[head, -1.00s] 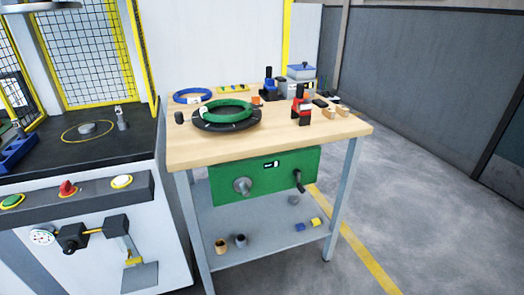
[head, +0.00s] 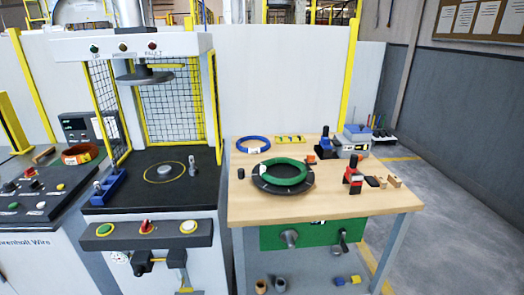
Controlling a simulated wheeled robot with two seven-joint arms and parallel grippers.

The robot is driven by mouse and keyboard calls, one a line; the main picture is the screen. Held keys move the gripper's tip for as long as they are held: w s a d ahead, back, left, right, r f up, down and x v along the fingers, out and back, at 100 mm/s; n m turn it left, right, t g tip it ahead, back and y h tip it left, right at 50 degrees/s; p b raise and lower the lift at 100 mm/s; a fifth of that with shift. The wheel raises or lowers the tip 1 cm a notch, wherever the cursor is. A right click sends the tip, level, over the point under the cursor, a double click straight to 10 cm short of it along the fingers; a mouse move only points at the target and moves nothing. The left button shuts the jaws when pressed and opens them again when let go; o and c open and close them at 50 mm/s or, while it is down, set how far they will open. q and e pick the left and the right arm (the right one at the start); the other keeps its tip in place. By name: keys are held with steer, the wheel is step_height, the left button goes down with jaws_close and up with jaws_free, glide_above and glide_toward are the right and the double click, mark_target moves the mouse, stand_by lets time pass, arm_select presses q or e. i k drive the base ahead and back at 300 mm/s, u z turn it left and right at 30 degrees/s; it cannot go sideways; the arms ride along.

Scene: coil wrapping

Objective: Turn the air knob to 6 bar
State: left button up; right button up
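A black knob (head: 141,264), which looks like the air knob, sits on the white front of the press cabinet, below the button panel. A small round white gauge (head: 119,258) is just left of it, partly hidden under the panel's edge; its reading is too small to tell. A yellow fitting runs right from the knob to a dark block (head: 176,259). Neither of my grippers is in view, and nothing touches the knob.
The button panel (head: 105,242) with green, red and yellow-white buttons juts out above the knob. A wooden table (head: 330,205) with a green coil (head: 283,171) on a black disc stands to the right. A control desk (head: 30,215) stands left. Floor is clear at far right.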

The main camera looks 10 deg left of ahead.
mark_target(139, 270)
steer(key=u, duration=1.3)
